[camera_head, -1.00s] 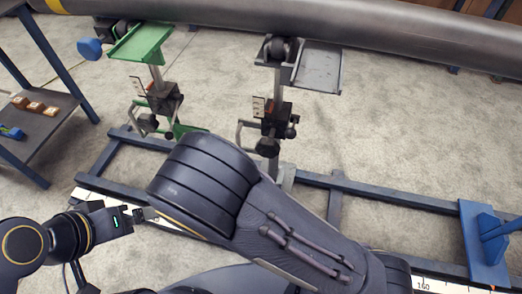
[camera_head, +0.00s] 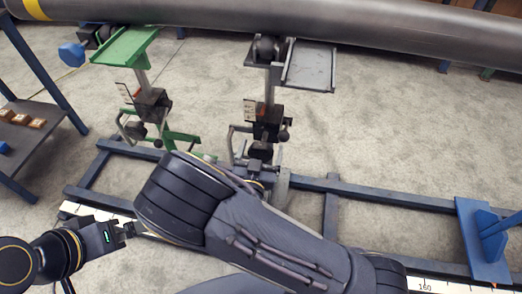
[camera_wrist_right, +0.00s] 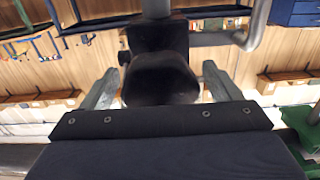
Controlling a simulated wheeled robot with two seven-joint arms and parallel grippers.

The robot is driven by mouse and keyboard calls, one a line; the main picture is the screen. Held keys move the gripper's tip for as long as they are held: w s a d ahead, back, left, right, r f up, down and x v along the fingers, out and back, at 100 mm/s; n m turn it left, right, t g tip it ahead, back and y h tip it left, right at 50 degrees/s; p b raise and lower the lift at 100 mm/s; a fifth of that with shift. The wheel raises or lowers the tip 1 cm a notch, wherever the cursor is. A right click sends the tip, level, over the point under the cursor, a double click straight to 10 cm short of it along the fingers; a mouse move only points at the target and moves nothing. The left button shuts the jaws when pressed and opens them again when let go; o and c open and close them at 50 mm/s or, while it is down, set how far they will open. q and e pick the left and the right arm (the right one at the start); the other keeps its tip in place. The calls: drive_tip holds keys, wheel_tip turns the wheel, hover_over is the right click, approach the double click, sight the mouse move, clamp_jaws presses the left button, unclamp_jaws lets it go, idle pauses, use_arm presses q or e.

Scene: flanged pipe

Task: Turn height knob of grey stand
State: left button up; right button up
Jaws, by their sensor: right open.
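The grey stand (camera_head: 268,92) stands upright near the middle of the head view, under the big pipe. Its black height knob (camera_head: 258,149) is low on the clamp block; in the right wrist view the dark knob (camera_wrist_right: 160,80) fills the centre. My right gripper (camera_head: 260,165) is just below the knob in the head view, partly hidden by my forearm. In the wrist view the right gripper (camera_wrist_right: 160,86) is open, one finger on each side of the knob, with gaps visible. My left gripper (camera_head: 128,229) is at lower left, its fingers too small to read.
A long grey pipe (camera_head: 300,30) crosses the top. A green stand (camera_head: 130,48) is left of the grey one. Both stand by a blue frame (camera_head: 375,191). A shelf with small boxes (camera_head: 30,133) is at far left. A blue bracket (camera_head: 481,240) is at right.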

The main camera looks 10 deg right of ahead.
drive_tip(key=c, duration=1)
drive_tip(key=shift+f+m+b, duration=0.2)
drive_tip(key=shift+m+b, duration=0.4)
drive_tip(key=shift+b, duration=0.25)
drive_tip(key=m+b, duration=0.4)
drive_tip(key=shift+r+m+b, duration=0.15)
drive_tip(key=shift+m+b, duration=1.65)
drive_tip(key=shift+b, duration=0.1)
drive_tip(key=o, duration=1)
